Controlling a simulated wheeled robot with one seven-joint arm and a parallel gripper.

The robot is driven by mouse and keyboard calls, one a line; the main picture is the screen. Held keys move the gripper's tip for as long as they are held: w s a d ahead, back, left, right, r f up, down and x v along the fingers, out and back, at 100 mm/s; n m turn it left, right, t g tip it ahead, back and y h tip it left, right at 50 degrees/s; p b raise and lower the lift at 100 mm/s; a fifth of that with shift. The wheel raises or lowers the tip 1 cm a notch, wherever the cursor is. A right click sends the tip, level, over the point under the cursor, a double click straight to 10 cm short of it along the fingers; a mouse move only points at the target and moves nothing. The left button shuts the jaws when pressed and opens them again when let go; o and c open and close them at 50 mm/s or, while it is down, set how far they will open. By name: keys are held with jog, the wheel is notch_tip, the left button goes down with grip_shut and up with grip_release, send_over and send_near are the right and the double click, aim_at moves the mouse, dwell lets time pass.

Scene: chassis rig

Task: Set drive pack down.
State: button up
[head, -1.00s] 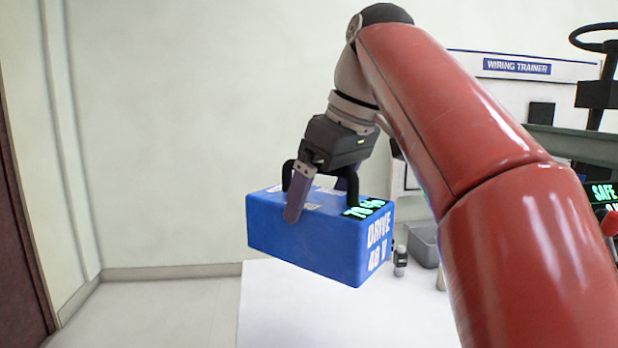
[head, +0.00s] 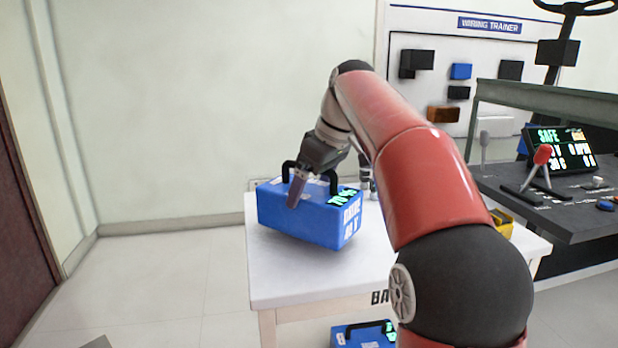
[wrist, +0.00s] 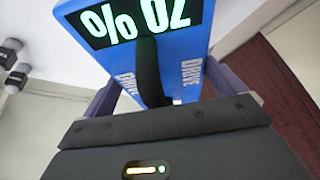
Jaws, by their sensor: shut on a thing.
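The drive pack (head: 300,220) is a blue box with a black carry handle, white lettering and a green-lit display on top. My gripper (head: 298,188) is shut on its handle from above. The pack is over the left part of the white table (head: 285,278), slightly tilted in the picture; I cannot tell if its underside touches the top. In the wrist view the pack (wrist: 190,62) fills the upper middle, with its handle between the fingers of my gripper (wrist: 158,92). The pack's underside is hidden.
Bare tabletop shows in front of the pack. Small grey items (head: 365,178) stand behind it. A second blue pack (head: 362,336) sits below the table. A dark console (head: 555,195) with a red-knobbed lever stands right, and a wiring board (head: 440,85) behind.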

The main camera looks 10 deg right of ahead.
aim_at(333, 171)
notch_tip(333, 171, down, 2)
jog(key=shift+w+f+b, duration=0.1)
jog(key=shift+b, duration=0.55)
jog(key=o, duration=1.7)
jog(key=shift+f, duration=0.1)
jog(key=p+v, duration=0.2)
jog(key=v, duration=0.8)
jog(key=shift+p, duration=0.4)
jog(key=shift+v, duration=0.95)
